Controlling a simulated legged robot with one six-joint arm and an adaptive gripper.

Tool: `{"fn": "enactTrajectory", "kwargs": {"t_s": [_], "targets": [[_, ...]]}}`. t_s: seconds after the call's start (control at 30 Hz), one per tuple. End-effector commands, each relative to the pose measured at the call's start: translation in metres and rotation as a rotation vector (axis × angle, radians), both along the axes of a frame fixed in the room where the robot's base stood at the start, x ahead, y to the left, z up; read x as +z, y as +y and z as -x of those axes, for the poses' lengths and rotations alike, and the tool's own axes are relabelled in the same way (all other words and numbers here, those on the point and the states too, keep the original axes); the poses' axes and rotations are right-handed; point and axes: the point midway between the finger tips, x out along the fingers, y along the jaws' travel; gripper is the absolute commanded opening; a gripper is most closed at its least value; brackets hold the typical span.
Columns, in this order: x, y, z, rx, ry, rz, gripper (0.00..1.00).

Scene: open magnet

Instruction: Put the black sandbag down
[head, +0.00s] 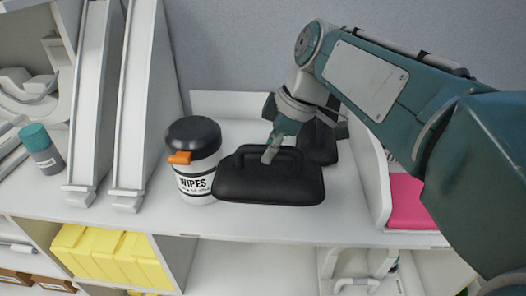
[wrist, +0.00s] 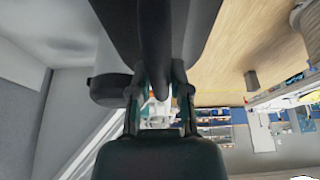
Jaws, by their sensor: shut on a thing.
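The black sandbag (head: 268,182) has a loop handle on top and shows in the middle of the head view. My gripper (head: 271,150) is shut on its handle from above. The bag is upright, in front of the shelf's back part and overlapping the wipes tub in the picture; I cannot tell whether its base touches the white shelf (head: 300,224). In the wrist view the dark sandbag (wrist: 150,30) fills the top middle, with my gripper's fingers (wrist: 160,85) on either side of its handle.
A white wipes tub (head: 196,184) with a black lid and orange tab stands just left of the bag. Another black bag (head: 318,143) sits behind, partly hidden by my arm. A pink item (head: 407,200) lies at right, a teal-capped bottle (head: 42,150) at far left. Yellow items (head: 108,255) fill a lower compartment.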

Motion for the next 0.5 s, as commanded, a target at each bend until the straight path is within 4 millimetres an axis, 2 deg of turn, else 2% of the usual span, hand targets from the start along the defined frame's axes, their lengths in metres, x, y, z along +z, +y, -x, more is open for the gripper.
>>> {"fn": "enactTrajectory", "kwargs": {"t_s": [0.37, 0.5], "targets": [[-0.028, -0.046, -0.047, -0.004, -0.003, -0.001, 0.0], [-0.048, -0.058, -0.058, -0.003, -0.001, 0.0, 0.0]]}}
